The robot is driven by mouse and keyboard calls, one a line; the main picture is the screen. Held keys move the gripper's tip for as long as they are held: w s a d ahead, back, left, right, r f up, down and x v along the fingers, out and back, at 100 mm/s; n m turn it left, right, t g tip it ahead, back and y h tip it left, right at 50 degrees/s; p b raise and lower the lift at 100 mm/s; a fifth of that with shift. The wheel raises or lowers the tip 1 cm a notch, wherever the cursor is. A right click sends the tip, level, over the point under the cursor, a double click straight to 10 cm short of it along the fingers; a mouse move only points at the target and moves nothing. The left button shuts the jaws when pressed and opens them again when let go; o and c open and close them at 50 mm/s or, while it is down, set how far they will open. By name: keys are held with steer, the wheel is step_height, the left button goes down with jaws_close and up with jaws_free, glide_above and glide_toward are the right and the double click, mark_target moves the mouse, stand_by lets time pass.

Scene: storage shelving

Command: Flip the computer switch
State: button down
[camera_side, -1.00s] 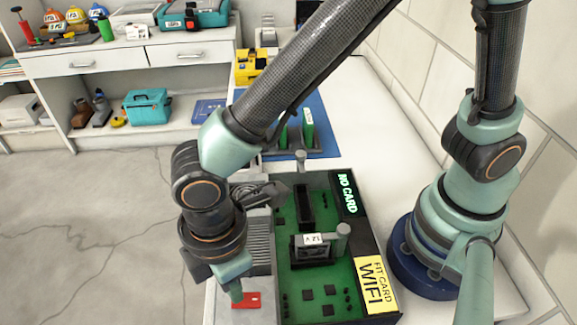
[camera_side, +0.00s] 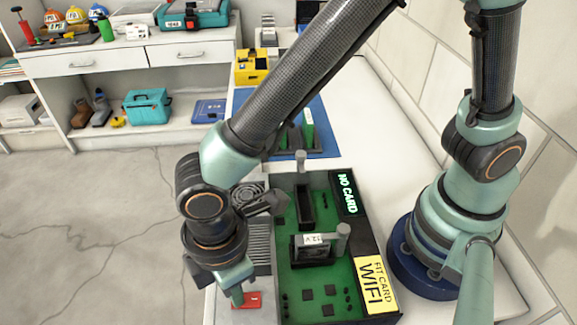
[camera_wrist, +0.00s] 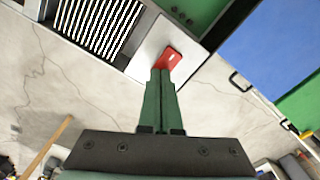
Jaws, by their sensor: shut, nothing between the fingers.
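The computer is an open case with a green circuit board (camera_side: 317,272) inside, on the white bench. A red rocker switch (camera_side: 253,300) sits on a pale plate at the case's near left corner. It also shows in the wrist view (camera_wrist: 169,58), just beyond my fingertips. My gripper (camera_side: 238,299) is shut and empty, pointing down at the left edge of the switch. In the wrist view my gripper (camera_wrist: 162,74) has its green fingers together and overlaps the switch's lower edge. I cannot tell whether the tips touch it.
A "12 V" block (camera_side: 314,242) with a grey knob stands on the board. A "NO CARD" display (camera_side: 348,194) and a yellow "FIT CARD WIFI" label (camera_side: 371,283) lie along the right side. Green cards (camera_side: 308,125) stand in a holder on a blue mat behind.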

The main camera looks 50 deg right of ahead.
steer(key=shift+f, duration=0.1)
steer(key=shift+r, duration=3.5)
steer(key=w+d+r+m+t, duration=0.1)
steer(key=w+d+r+m, duration=0.15)
steer(key=d, duration=0.25)
steer(key=w+d+r+m+t+y, duration=0.1)
steer(key=w+d+r+m, duration=0.15)
steer(key=d, duration=0.25)
steer(key=w+d+r+m, duration=0.2)
steer(key=w+d, duration=0.2)
steer(key=d, duration=0.1)
steer(key=d+r+m+t+h, duration=0.1)
steer(key=d+r+m+t, duration=0.2)
steer(key=d+m, duration=0.5)
steer(key=d, duration=0.8)
steer(key=shift+s+r+t, duration=0.15)
steer(key=shift+s+t, duration=0.15)
steer(key=shift+s, duration=0.1)
